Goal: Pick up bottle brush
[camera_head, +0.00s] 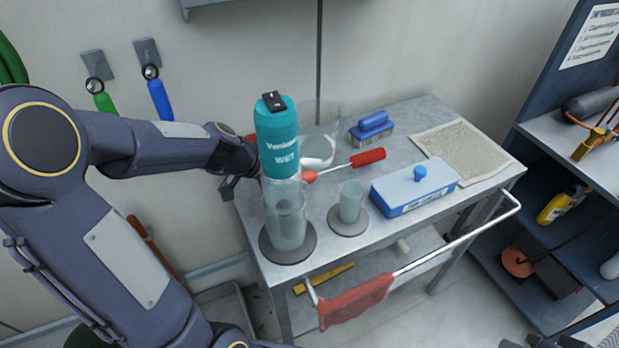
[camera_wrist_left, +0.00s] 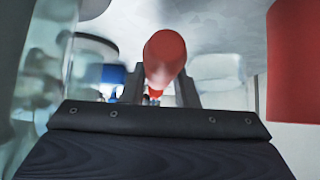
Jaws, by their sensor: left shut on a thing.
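My left gripper (camera_head: 240,174) is behind the teal bottle at the table's left end, and that bottle hides part of it. In the left wrist view the left gripper (camera_wrist_left: 163,92) is shut on a red handle, which I take to be the bottle brush (camera_wrist_left: 165,55). The handle's round end points toward the camera; the rest of it is hidden. In the head view a bit of red shows beside the gripper, left of the bottle. Dark parts at the bottom right edge of the head view may be my right gripper (camera_head: 556,341), mostly cut off.
A teal bottle (camera_head: 277,140) is above a clear glass (camera_head: 287,222). A smaller glass (camera_head: 351,203), a red-ended rod (camera_head: 367,157), a blue scrub brush (camera_head: 372,124), a blue-white box (camera_head: 415,187) and a cloth (camera_head: 463,150) are on the metal table (camera_head: 390,232). Shelves stand right.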

